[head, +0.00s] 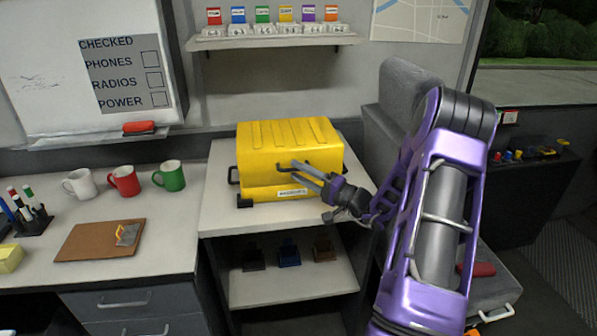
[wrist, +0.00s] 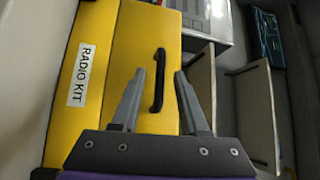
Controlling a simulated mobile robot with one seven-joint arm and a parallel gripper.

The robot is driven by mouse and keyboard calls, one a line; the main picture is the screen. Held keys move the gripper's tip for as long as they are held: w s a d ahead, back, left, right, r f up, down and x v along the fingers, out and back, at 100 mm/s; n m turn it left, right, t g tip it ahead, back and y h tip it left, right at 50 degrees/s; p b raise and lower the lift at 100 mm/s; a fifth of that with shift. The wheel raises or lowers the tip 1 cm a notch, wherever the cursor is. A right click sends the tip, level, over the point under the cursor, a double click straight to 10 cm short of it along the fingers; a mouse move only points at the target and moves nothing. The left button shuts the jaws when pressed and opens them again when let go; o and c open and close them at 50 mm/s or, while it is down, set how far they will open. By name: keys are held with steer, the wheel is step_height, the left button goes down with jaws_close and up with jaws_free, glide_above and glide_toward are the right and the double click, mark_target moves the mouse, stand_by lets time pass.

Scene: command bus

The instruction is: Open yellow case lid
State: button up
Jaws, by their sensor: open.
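The yellow case (head: 265,160) stands on the shelf unit's top in the head view, its ribbed lid (head: 290,132) down. A white label reading RADIO KIT (wrist: 81,75) is on its lower front. A black handle (wrist: 158,80) is on the lid's front face. My gripper (head: 299,170) is in front of that face, with its fingers open. In the wrist view, the handle appears between the fingertips of my gripper (wrist: 159,76). I cannot tell whether either finger touches it. The arm and fingers hide part of the case's right front.
The desk on the left holds several mugs (head: 123,181), a clipboard (head: 98,241) and a pen holder (head: 34,220). A wall shelf (head: 275,42) with small coloured items is above the case. A grey seat (head: 405,85) stands close on the right.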

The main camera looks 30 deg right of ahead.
steer(key=shift+w+a, duration=0.2)
steer(key=shift+w, duration=0.1)
jaws_close()
stand_by(1.3)
